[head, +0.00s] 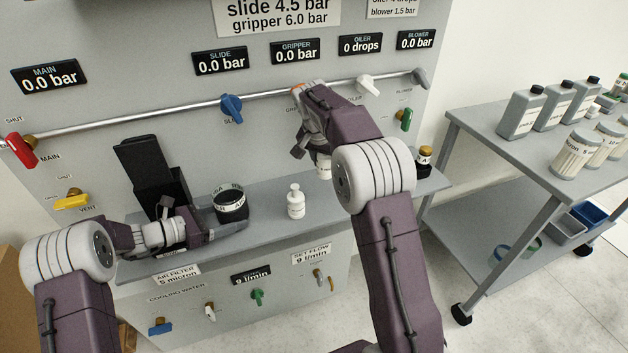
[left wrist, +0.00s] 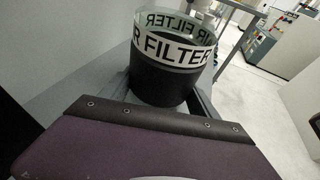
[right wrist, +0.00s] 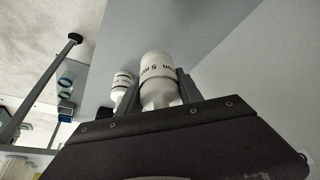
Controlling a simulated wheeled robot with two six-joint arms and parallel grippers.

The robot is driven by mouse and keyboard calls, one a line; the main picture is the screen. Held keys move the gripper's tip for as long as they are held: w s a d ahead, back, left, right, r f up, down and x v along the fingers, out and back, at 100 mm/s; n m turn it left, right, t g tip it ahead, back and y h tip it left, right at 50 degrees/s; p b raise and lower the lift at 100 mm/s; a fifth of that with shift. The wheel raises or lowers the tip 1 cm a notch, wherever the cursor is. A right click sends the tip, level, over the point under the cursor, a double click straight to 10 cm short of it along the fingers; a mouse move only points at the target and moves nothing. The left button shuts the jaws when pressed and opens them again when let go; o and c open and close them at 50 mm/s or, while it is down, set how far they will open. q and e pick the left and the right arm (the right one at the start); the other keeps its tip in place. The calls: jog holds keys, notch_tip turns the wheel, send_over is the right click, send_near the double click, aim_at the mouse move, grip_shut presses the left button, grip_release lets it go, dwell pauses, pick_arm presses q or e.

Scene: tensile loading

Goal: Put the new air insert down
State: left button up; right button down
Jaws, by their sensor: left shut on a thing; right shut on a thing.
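My right gripper (head: 318,156) is shut on a white insert (right wrist: 158,82) with dark lettering that includes a "5". The held insert (head: 323,168) is mostly hidden by my right arm in the head view. It is over the back of the shelf; I cannot tell whether it touches. A second white insert (head: 295,202) stands upright on the shelf; it also shows in the right wrist view (right wrist: 121,88). My left gripper (head: 232,226) is shut on the black air filter bowl (head: 231,208), which has a clear top and a white "AIR FILTER" band (left wrist: 175,45).
The grey shelf (head: 268,213) has bare room around the standing insert. A black open housing (head: 155,175) stands behind my left gripper. A small brown-capped bottle (head: 424,160) stands at the right end. A pipe with valve handles (head: 190,115) crosses the panel. A cart (head: 490,125) stands right.

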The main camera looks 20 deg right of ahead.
aim_at(327, 193)
notch_tip(327, 193, down, 9)
jog(key=shift+f, duration=0.1)
dwell(0.3)
jog(key=c, duration=0.8)
grip_release()
jog(key=shift+f, duration=0.1)
